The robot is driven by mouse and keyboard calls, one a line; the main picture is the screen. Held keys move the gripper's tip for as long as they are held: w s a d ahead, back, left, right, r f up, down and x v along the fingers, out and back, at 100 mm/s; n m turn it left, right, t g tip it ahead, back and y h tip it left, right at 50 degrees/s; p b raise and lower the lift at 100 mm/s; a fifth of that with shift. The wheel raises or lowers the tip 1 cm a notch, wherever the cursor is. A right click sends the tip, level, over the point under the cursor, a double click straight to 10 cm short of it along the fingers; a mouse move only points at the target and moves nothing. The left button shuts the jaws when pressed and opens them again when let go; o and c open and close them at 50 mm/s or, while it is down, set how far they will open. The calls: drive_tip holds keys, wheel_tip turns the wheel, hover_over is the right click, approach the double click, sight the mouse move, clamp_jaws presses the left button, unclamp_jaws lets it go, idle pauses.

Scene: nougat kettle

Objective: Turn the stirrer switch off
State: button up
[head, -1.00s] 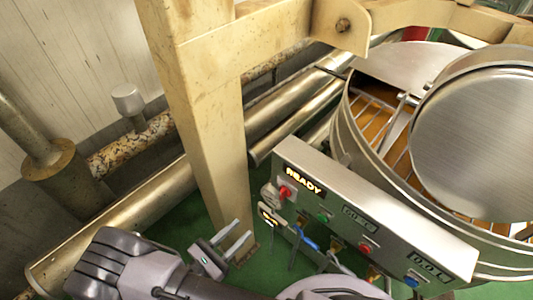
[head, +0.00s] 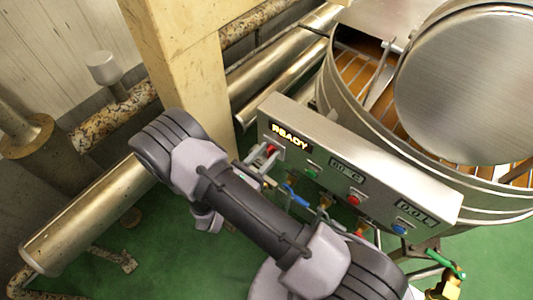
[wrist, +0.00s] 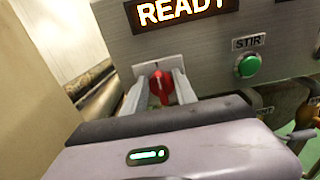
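The control panel (head: 335,152) has a lit READY display (head: 290,134). Below the display is a red switch knob (wrist: 161,86) on a pale plate; its red top also shows in the head view (head: 271,149). The handle looks roughly upright in the wrist view. My gripper (wrist: 159,88) is open, with one finger on each side of the red knob. I cannot tell whether either finger touches it. In the head view my gripper (head: 258,164) is at the panel's left end, partly hidden by my arm. A green button (wrist: 249,66) labelled STIR sits to the right.
A round metal kettle (head: 340,98) with a lid (head: 470,85) stands behind the panel. A red button (head: 355,200) and a blue button (head: 399,229) are farther right. A beige post (head: 180,55) and pipes (head: 270,80) stand left and behind. Valves hang below the panel.

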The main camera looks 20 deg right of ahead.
clamp_jaws()
drive_tip(key=shift+w+a+f+n+p, duration=0.2)
drive_tip(key=shift+n+p, duration=0.1)
drive_tip(key=shift+n, duration=2.7)
drive_tip(key=shift+w+a+f+n+p, duration=0.15)
drive_tip(key=shift+f+n+p, duration=0.15)
drive_tip(key=shift+n, duration=2.7)
drive_tip(key=shift+w+a+f+n+p, duration=0.1)
drive_tip(key=shift+w+f+n+p, duration=0.2)
drive_tip(key=shift+n, duration=2.7)
drive_tip(key=shift+s+r, duration=0.1)
